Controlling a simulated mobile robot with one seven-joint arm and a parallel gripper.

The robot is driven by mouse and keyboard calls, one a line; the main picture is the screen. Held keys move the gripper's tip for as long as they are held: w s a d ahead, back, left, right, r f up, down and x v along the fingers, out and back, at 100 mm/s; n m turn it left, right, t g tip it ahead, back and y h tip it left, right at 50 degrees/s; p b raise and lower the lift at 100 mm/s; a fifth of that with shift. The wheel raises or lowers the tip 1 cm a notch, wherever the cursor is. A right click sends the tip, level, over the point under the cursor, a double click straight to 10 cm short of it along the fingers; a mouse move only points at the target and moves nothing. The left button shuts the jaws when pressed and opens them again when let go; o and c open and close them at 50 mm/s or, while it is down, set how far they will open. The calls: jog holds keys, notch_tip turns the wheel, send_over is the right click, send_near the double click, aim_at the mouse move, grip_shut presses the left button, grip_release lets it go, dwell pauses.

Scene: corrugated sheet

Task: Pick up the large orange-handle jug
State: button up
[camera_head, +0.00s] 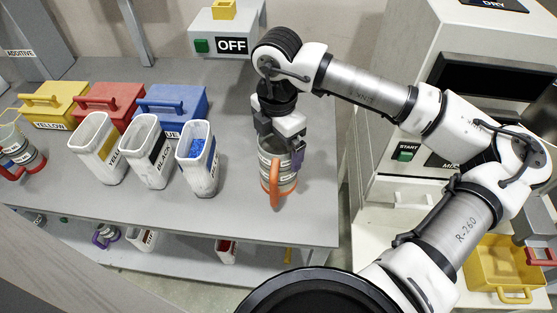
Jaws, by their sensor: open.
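The large jug (279,172) with an orange handle stands upright near the right end of the grey table. It is clear with label bands, and its orange handle (272,184) faces the front. My gripper (280,150) is over the jug, pointing down, with its fingers at the jug's upper part. The jaws are open. The jug's rim is hidden behind the gripper, and I cannot tell whether the fingers touch it.
White containers labelled yellow (97,149), black (146,150) and blue (197,160) stand left of the jug. Lidded yellow, red and blue boxes (172,104) are behind them. A control box reading OFF (224,32) stands at the back. Table in front of the jug is clear.

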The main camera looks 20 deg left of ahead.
jog(key=c, duration=1.8)
